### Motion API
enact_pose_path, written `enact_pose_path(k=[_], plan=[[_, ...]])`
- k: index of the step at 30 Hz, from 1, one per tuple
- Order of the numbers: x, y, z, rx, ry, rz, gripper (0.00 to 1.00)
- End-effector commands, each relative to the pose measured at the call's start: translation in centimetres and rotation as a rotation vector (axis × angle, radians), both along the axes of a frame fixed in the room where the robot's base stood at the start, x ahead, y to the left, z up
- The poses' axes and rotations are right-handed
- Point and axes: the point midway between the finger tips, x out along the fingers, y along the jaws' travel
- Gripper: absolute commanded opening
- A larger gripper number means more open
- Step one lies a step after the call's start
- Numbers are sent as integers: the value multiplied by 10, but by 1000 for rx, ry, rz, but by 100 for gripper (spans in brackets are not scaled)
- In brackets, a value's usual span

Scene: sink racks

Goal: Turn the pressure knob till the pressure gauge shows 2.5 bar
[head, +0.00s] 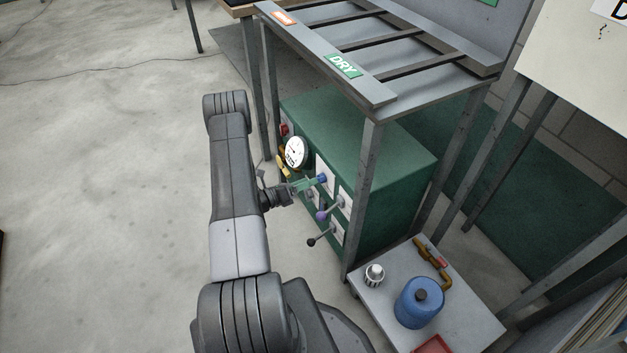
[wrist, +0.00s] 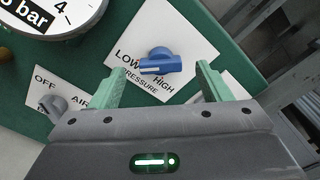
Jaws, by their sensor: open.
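I cannot tell whether the fingers touch the knob. The pressure gauge (head: 296,152) is round and white; its reading is too small to tell. The wrist view cuts off most of the gauge (wrist: 60,12).
A grey AIR knob (wrist: 52,104) marked OFF is left of my gripper. Levers with a purple knob (head: 321,216) and a black knob (head: 311,242) stick out below. A rack (head: 375,95) stands over the green cabinet (head: 395,160). A low table (head: 470,325) holds a blue tank (head: 418,303).

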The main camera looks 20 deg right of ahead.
Motion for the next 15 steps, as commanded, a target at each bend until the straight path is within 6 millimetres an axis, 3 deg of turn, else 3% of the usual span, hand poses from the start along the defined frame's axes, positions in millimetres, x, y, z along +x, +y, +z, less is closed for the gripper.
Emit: enact_pose_path(k=[6, 15], plan=[[2, -27, 0, 0, -1, -1, 71], [3, -35, 0, -1, 0, 1, 71]])
